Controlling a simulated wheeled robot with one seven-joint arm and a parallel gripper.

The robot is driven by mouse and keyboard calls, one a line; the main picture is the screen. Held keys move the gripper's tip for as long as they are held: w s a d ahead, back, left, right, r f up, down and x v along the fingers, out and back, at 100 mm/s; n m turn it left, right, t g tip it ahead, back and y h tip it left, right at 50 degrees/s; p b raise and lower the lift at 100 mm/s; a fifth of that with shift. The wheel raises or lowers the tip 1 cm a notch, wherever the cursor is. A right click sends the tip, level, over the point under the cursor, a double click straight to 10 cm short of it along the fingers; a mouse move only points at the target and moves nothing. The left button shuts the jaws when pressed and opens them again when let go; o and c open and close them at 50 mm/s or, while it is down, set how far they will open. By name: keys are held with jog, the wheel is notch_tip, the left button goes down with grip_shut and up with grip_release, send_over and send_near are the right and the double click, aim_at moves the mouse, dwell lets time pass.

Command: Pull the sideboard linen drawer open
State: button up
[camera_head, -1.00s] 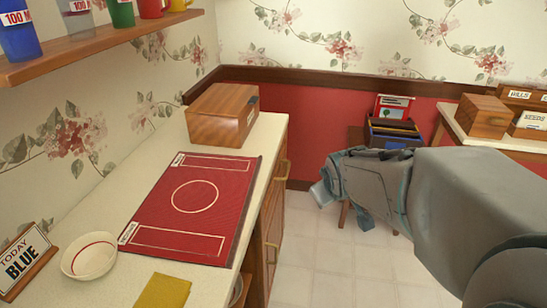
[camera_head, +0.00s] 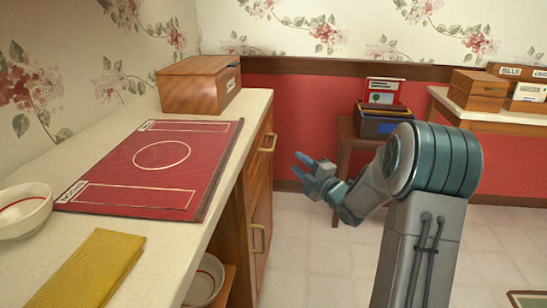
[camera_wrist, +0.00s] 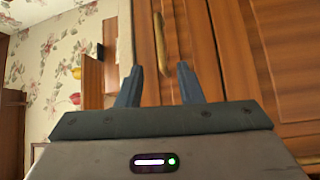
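The wooden sideboard stands at the left with a pale countertop (camera_head: 225,128). Its top drawer (camera_head: 256,170) looks closed and has a brass bar handle (camera_head: 267,143). My gripper (camera_head: 297,164) is open and empty, to the right of the drawer front, with its fingers pointing at the sideboard. In the wrist view, the handle (camera_wrist: 161,42) lies ahead of and roughly between the two spread fingertips (camera_wrist: 159,80), with a gap left. No contact shows. The inside of the drawer is hidden.
A lower door handle (camera_head: 258,238) sticks out below the drawer. A red mat (camera_head: 200,160), wooden box (camera_head: 198,88), yellow cloth (camera_head: 90,270) and bowl (camera_head: 22,212) sit on top. A small wooden stand (camera_head: 345,150) holds a file box. The floor (camera_head: 310,255) is clear.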

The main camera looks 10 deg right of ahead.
aim_at(273, 143)
jog(key=b+x, duration=0.1)
jog(key=x, duration=1.2)
jog(key=shift+w+a+b, duration=0.25)
jog(key=shift+a+b, duration=0.05)
jog(key=shift+b, duration=0.1)
jog(key=shift+n+y, duration=0.3)
grip_shut()
